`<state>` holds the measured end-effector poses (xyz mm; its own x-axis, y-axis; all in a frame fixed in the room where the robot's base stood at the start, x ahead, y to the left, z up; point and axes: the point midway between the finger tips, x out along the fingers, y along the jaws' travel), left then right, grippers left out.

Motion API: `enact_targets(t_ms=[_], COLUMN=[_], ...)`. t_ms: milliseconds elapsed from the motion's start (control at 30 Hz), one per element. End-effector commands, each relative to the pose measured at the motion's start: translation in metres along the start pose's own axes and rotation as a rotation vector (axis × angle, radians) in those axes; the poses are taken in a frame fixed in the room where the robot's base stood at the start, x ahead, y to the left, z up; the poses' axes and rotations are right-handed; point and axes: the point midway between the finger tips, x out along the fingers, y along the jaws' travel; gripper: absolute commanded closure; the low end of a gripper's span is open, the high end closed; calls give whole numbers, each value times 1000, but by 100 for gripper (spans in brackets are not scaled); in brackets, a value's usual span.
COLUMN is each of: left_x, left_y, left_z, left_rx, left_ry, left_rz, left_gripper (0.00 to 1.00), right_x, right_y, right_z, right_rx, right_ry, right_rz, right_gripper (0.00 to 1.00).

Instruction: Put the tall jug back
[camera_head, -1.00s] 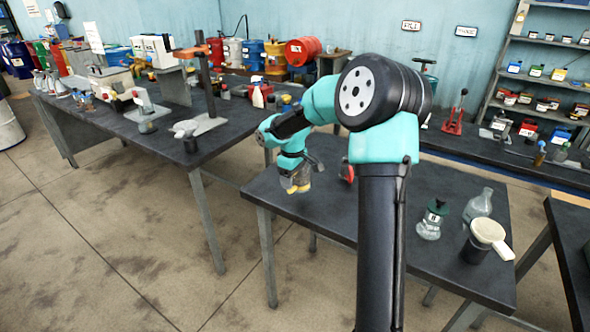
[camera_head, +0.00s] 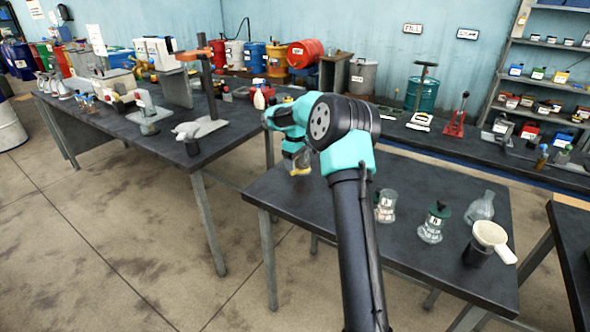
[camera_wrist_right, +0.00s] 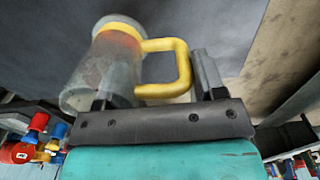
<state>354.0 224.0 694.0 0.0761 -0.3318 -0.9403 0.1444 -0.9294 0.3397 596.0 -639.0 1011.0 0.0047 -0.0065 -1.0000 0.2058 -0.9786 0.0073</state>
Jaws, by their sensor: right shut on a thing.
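The tall jug is clear and greyish with a yellow rim and handle. In the head view the jug (camera_head: 299,166) shows small and partly covered at the far left part of the near table (camera_head: 330,215). In the right wrist view the jug (camera_wrist_right: 115,65) looks tilted, its yellow handle lying between the fingers. My right gripper (camera_head: 293,149) is shut on the jug by its handle; in the right wrist view the gripper (camera_wrist_right: 160,85) shows a finger on either side. I cannot tell whether the jug's base touches the table. My left gripper is not in view.
On the right of the near table stand a clear jar (camera_head: 386,206), a green-topped jar (camera_head: 433,222), a glass flask (camera_head: 481,206) and a cream funnel (camera_head: 490,234) on a dark holder. A long bench (camera_head: 110,115) with several items is at the left. My right forearm crosses the table's middle.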

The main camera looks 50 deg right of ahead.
Motion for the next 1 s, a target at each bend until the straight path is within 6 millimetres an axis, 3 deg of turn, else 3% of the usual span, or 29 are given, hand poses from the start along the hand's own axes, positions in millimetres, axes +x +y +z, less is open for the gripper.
enact_targets(t_ms=[300,633,1000], left_x=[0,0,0], left_y=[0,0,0], left_z=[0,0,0], left_rx=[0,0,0], left_ry=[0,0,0], left_rz=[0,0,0], left_gripper=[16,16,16], right_x=[1,33,36], right_y=[0,0,0], right_z=[0,0,0], right_rx=[0,1,0], right_ry=[0,-1,0], right_rz=[0,0,0], right_gripper=[74,74,74])
